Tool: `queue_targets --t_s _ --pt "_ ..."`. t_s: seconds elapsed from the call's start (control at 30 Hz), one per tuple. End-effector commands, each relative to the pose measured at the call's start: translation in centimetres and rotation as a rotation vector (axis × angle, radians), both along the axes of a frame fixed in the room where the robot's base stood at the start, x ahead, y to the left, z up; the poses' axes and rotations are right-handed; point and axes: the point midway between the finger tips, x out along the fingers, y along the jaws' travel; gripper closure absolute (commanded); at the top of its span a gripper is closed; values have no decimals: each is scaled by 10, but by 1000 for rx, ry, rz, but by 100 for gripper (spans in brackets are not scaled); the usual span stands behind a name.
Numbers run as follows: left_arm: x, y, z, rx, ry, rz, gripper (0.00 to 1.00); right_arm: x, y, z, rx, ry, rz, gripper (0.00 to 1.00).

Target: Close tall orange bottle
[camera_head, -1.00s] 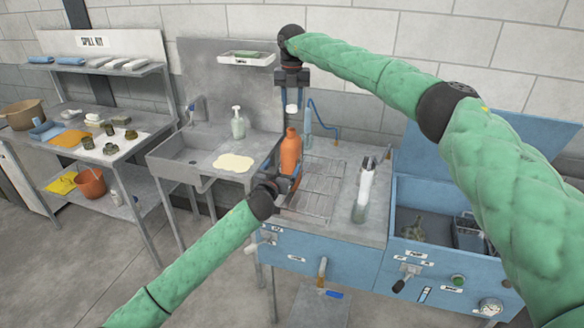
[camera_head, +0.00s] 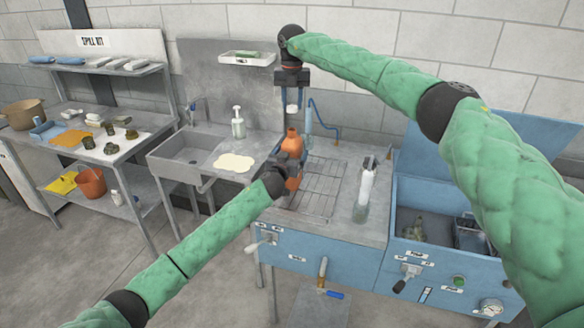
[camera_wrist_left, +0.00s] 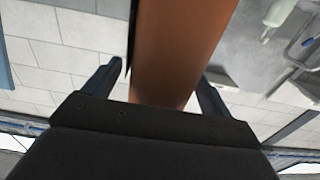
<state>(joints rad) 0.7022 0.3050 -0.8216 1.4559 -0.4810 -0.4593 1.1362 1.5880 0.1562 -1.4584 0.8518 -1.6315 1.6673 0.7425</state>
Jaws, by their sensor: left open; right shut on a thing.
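The tall orange bottle (camera_head: 292,142) stands upright on the blue bench by the wire rack, its neck and shoulder showing above my left gripper. My left gripper (camera_head: 290,172) is open at the bottle's middle. In the left wrist view the orange bottle (camera_wrist_left: 178,55) lies between the two spread fingers of that gripper (camera_wrist_left: 165,95). My right gripper (camera_head: 292,97) points down above the bottle and is shut on a small white cap (camera_head: 292,108). A gap shows between the cap and the bottle's mouth.
A sink (camera_head: 190,158) and a pump bottle (camera_head: 238,122) are to the left. An open blue bin (camera_head: 440,215) is at right.

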Motion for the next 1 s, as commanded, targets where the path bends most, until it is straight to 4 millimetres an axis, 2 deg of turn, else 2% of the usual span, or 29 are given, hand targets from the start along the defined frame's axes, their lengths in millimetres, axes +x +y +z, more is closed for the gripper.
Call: queue_targets --t_s 0.07,0.3,0.4,0.57,0.9,1.0 --pt "0 0 0 0 0 0 18 0 0 0 0 0 0 87" --pt "0 0 0 0 0 0 65 0 0 0 0 0 0 87" --pt "0 0 0 0 0 0 82 0 0 0 0 0 0 87" --pt "0 0 0 0 0 1 82 0 0 -6 -1 0 0 87" --pt "0 0 0 0 0 1 82 0 1 -44 -2 0 0 87" --pt "0 0 0 0 0 1 82 0 1 -48 -3 -1 0 87"
